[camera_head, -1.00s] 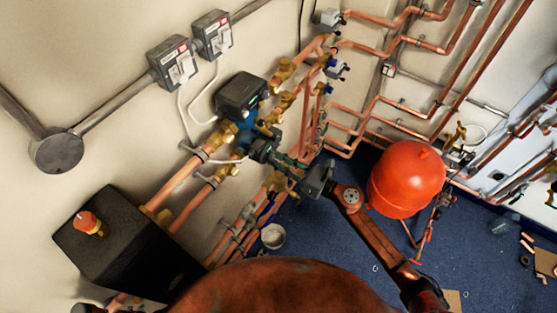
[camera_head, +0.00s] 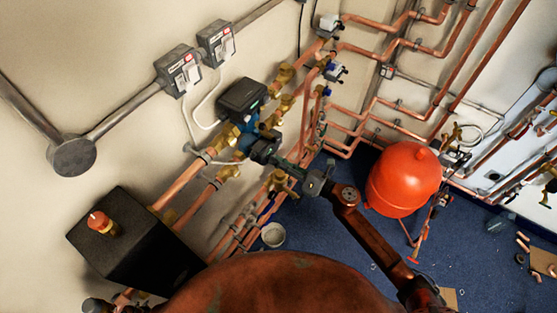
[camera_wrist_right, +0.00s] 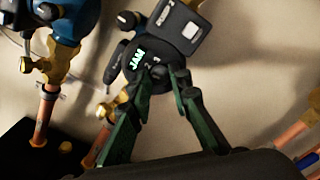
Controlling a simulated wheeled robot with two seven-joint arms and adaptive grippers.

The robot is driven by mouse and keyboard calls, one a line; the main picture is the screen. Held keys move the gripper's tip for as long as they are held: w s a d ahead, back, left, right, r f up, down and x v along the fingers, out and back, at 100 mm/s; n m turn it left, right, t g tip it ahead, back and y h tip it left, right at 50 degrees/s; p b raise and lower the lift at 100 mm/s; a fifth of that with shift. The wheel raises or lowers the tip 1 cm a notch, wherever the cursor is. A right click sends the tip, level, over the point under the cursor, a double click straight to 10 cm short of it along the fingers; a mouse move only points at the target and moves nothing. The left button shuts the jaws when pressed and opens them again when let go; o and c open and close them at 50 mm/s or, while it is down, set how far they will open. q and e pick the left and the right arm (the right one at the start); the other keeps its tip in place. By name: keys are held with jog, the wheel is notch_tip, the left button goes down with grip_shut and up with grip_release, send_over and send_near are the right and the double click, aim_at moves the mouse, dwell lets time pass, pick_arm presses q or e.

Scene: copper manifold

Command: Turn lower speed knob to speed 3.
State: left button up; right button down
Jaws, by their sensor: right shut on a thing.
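The lower pump (camera_head: 264,146) is a dark unit on the copper pipework, mid-left in the head view. The lower speed knob (camera_wrist_right: 158,73) is a small dark part on this face, mostly hidden by fingertips. My right gripper (camera_wrist_right: 160,70) has its green fingers closed on the knob, one on each side. In the head view the right gripper (camera_head: 281,160) reaches the pump from the right. The knob's exact setting cannot be read. My left gripper is not in view.
The upper pump (camera_head: 241,98) with its dark cover sits just above, with brass valves (camera_head: 228,172) close by. A red tank (camera_head: 403,178) stands right of my arm. A black box (camera_head: 130,245) is at lower left. A white bucket (camera_head: 273,235) stands on the blue floor.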

jog(key=m+p, duration=0.7)
jog(key=m, duration=0.4)
jog(key=shift+w+d+m, duration=0.1)
jog(key=shift+m, duration=0.2)
dwell(0.4)
jog(key=c, duration=1.8)
grip_release()
jog(key=shift+o, duration=0.2)
